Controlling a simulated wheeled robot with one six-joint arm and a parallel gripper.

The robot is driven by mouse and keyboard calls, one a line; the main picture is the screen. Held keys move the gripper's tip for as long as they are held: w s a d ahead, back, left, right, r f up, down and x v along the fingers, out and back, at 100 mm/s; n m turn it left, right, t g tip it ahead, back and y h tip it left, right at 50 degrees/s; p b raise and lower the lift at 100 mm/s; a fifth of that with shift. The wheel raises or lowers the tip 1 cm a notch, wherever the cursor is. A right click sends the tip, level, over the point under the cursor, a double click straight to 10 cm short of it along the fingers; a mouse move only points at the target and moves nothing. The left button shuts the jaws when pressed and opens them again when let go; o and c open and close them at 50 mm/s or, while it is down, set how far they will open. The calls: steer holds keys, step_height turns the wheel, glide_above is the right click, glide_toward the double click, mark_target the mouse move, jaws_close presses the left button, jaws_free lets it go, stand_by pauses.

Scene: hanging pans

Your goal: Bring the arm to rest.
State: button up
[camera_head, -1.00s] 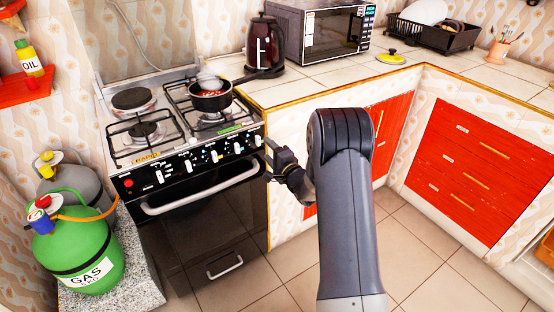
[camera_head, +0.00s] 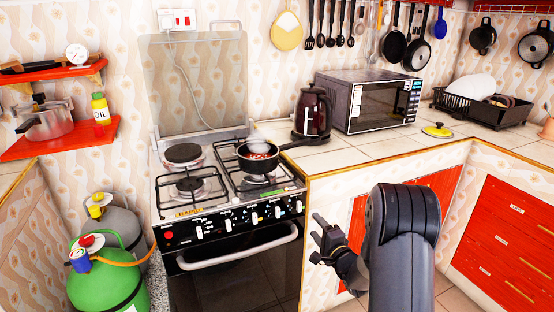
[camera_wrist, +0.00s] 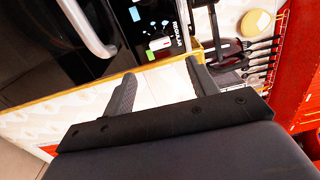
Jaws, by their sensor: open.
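My gripper (camera_head: 322,240) is at the end of my dark grey arm, in front of the white cabinet side just right of the oven. In the head view it appears below the countertop edge. In the wrist view my gripper (camera_wrist: 160,75) shows two dark fingers spread apart, with nothing between them. My arm is bent, and its large rounded joint stands in front of the red cabinet door.
A kettle (camera_head: 312,112) and microwave (camera_head: 375,100) stand on the counter. Gas cylinders (camera_head: 105,275) are at left. Pans and utensils hang on the wall.

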mark_target(300, 208)
steer(key=x, duration=1)
steer(key=shift+w+a, duration=0.1)
steer(key=shift+w, duration=0.1)
steer(key=shift+w+a, duration=0.1)
steer(key=shift+w, duration=0.05)
steer(key=shift+n+b, duration=0.35)
steer(key=shift+n, duration=0.55)
steer(key=n+b, duration=0.1)
steer(key=n, duration=0.3)
steer(key=n+b, duration=0.2)
steer(key=n, duration=0.3)
steer(key=shift+n, duration=0.4)
steer(key=n+b, duration=0.1)
steer(key=n, duration=0.4)
steer(key=shift+n+b, duration=0.3)
steer(key=shift+b, duration=0.05)
steer(key=n, duration=0.5)
steer(key=shift+s+b, duration=0.2)
steer(key=shift+b, duration=0.2)
